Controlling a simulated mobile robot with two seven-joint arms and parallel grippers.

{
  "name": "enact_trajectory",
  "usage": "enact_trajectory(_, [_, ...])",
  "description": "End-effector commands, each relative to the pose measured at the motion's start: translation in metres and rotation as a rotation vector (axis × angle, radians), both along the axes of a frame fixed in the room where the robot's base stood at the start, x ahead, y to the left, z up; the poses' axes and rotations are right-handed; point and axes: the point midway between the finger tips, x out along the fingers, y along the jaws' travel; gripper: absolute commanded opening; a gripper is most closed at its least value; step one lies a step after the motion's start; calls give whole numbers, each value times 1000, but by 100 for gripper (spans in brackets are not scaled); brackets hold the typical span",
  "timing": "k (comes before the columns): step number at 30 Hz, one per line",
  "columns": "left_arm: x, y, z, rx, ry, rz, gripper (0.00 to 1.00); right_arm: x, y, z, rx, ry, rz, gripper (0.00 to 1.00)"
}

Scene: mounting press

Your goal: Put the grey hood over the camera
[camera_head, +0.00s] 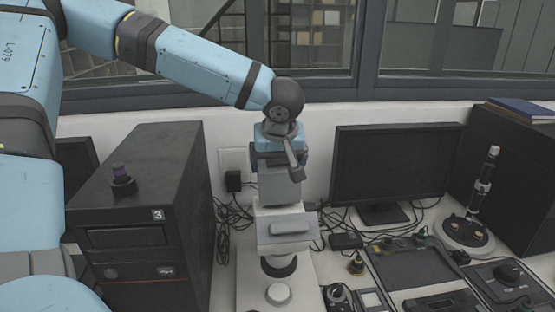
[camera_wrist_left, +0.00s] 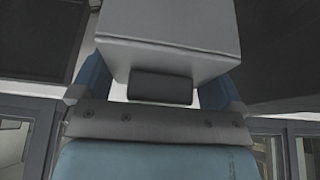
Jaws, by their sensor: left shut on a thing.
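My left gripper (camera_head: 281,160) reaches in from the upper left and points down above the white press-like device (camera_head: 285,228). It is shut on the grey hood (camera_head: 280,187), a plain box-shaped cover. In the left wrist view the hood (camera_wrist_left: 172,42) fills the upper middle, with blue fingers on either side of it. The hood is in line with the top of the white device; I cannot tell whether it touches it. I cannot make out the camera, which may be hidden by the hood or the device. My right gripper is out of view.
A black computer case (camera_head: 150,215) stands left of the device, with a small dark knob-like item (camera_head: 122,182) on top. A monitor (camera_head: 392,175) stands to the right. Cables, a dark tray (camera_head: 405,262) and control boxes crowd the right of the bench.

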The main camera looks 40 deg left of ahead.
Motion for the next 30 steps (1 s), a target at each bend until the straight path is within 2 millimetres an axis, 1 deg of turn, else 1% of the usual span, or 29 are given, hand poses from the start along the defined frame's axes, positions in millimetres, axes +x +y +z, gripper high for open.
enact_trajectory(9, [0,0,0,0,0,0,69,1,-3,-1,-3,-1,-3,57])
enact_trajectory(21, [0,0,-11,1,1,0,69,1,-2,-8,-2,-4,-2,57])
enact_trajectory(29, [0,0,-11,0,0,0,69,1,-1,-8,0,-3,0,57])
enact_trajectory(30, [0,0,-11,0,0,0,100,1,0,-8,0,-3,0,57])
